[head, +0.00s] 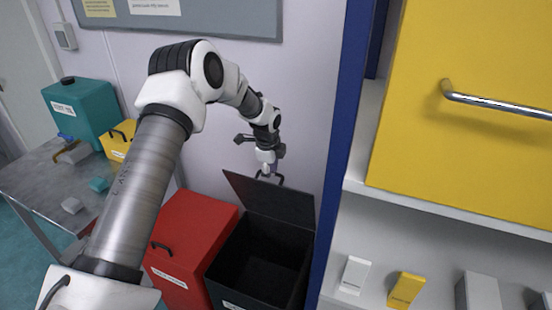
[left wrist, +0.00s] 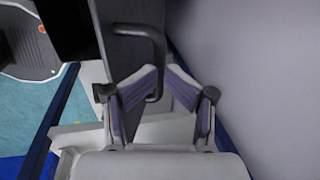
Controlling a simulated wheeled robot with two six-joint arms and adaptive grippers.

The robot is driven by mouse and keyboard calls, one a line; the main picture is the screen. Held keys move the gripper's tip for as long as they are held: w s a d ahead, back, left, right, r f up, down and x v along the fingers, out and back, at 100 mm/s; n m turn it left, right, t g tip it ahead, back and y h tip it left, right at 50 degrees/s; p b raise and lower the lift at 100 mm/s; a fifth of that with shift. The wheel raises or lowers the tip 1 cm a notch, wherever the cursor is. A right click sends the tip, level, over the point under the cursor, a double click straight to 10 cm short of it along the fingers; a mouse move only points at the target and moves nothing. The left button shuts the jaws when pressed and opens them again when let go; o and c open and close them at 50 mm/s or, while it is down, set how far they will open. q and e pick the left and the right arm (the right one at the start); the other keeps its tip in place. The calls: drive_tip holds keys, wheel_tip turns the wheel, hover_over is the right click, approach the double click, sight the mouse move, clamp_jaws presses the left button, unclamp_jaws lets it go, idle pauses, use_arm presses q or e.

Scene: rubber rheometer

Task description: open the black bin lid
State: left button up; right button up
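The black bin (head: 262,262) stands open on the floor, its dark inside visible. Its black lid (head: 272,203) is swung up at the back and stands steeply raised near the wall. My left gripper (head: 269,175) is at the lid's upper edge. In the left wrist view, the lid's dark handle (left wrist: 158,45) passes between the fingertips of the left gripper (left wrist: 161,72), which are closed in around its bar. My right gripper is not in view.
A red bin (head: 188,235) with its lid down stands directly left of the black bin. A blue shelf post (head: 340,150) rises close on the right. A grey table (head: 45,185) with a teal container (head: 82,110) is at the left. The wall is close behind the lid.

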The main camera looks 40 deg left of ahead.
use_arm(q)
drive_tip(key=w+a+r, duration=0.1)
drive_tip(key=w+r, duration=0.3)
drive_tip(key=w, duration=0.2)
drive_tip(key=shift+a+r+p, duration=0.15)
drive_tip(key=shift+a+p, duration=0.1)
drive_tip(key=shift+p, duration=0.1)
wheel_tip(320, 180, up, 12)
drive_tip(key=s, duration=0.2)
drive_tip(key=shift+d, duration=0.3)
idle(0.5)
